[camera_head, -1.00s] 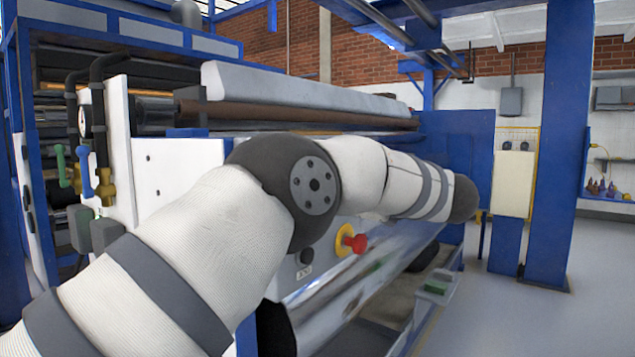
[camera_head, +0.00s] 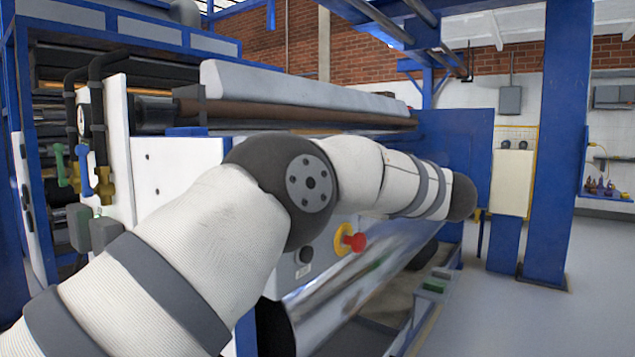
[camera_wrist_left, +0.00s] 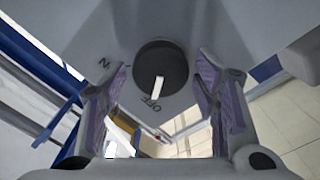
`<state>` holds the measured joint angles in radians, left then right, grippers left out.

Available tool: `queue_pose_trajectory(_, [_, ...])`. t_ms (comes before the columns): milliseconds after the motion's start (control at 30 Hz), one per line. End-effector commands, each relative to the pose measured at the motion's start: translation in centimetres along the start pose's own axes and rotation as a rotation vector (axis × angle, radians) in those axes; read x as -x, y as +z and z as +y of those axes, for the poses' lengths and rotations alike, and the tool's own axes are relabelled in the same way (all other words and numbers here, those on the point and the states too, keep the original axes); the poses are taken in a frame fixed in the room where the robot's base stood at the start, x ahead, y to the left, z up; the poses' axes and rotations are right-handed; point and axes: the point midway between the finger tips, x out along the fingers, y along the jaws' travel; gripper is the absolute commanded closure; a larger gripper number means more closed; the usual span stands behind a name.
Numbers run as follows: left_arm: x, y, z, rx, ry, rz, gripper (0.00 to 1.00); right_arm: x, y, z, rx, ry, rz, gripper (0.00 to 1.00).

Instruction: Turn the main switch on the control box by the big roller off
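In the left wrist view, the main switch is a round black knob (camera_wrist_left: 160,68) with a white bar, on the grey face of the control box (camera_wrist_left: 205,30). The white bar points toward the letters OFF printed below the knob; a letter N, part of another label, shows at its left. My left gripper (camera_wrist_left: 163,108) is open, its purple-padded fingers apart on either side below the knob, with nothing between them. In the head view, my left arm reaches across the machine, and its gripper is hidden beyond the dark wrist end. My right gripper is in neither view.
The big roller (camera_head: 300,115) lies above my arm under a grey cover. A red stop button (camera_head: 355,242) on yellow and a black knob (camera_head: 305,256) sit on the machine's front, just below the arm. Blue posts (camera_head: 555,150) stand at right; the grey floor (camera_head: 590,290) there is clear.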

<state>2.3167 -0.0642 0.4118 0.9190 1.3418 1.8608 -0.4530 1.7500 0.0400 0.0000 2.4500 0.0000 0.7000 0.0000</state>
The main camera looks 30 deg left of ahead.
Motion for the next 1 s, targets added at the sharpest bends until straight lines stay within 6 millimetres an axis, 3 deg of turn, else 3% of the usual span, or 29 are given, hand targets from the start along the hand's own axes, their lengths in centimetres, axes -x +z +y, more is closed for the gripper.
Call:
queue_pose_trajectory(333, [0.5,0.1,0.0,-0.002,0.001,-0.001,0.38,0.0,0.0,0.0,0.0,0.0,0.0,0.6])
queue_pose_trajectory(467, [3.1,0.1,0.0,-0.002,0.004,-0.003,0.38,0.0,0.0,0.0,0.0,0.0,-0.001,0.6])
queue_pose_trajectory(700, [9.7,0.1,-0.1,0.0,0.001,-0.003,0.38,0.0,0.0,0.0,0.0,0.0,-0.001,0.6])
queue_pose_trajectory(1000, [12.1,0.0,-0.1,-0.002,0.0,-0.001,0.38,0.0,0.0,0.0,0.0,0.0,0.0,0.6])
